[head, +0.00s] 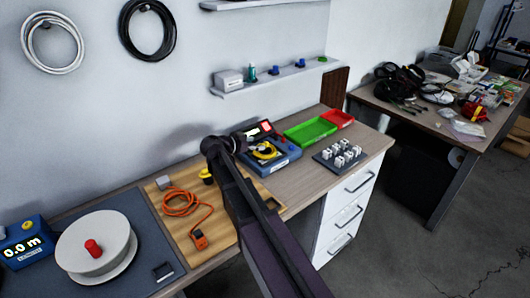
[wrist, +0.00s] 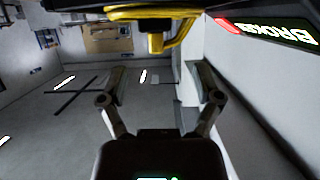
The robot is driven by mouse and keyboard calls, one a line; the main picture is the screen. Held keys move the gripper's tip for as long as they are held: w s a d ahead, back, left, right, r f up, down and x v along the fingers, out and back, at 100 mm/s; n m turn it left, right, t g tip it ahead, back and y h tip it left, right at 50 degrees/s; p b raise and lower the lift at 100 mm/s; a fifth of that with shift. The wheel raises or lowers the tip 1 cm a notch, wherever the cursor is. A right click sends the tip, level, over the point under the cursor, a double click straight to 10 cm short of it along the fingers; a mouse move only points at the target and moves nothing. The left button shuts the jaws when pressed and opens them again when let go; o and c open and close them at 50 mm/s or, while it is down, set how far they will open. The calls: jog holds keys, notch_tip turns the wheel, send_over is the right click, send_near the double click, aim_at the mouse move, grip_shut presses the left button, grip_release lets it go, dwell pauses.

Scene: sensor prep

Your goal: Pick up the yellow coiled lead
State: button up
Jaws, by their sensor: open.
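The yellow coiled lead (head: 265,151) lies in a loop on a blue case (head: 285,160) on the bench, just right of my arm in the head view. In the wrist view the yellow lead (wrist: 155,14) shows at the top, with a stub hanging down. My gripper (wrist: 155,76) is open and empty, its two fingers spread below the lead in the picture. The lead is beyond the fingertips, not between them. In the head view my dark arm covers part of the bench, and the fingers are hard to make out.
A lit sign (wrist: 268,30) is close by at the wrist view's upper right. A green tray (head: 310,131), red tray (head: 338,119) and dark block with white pieces (head: 325,158) stand to the right. An orange lead (head: 180,203) lies on the wooden board left.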

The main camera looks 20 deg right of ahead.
aim_at(264, 144)
jog(key=b+x, duration=0.1)
jog(key=x, duration=0.2)
jog(key=shift+s+f, duration=0.15)
jog(key=shift+f, duration=0.1)
jog(key=shift+w+d+f+b, duration=0.2)
jog(key=shift+w+d+b, duration=0.1)
jog(key=shift+d, duration=0.35)
jog(key=shift+s, duration=0.1)
grip_shut()
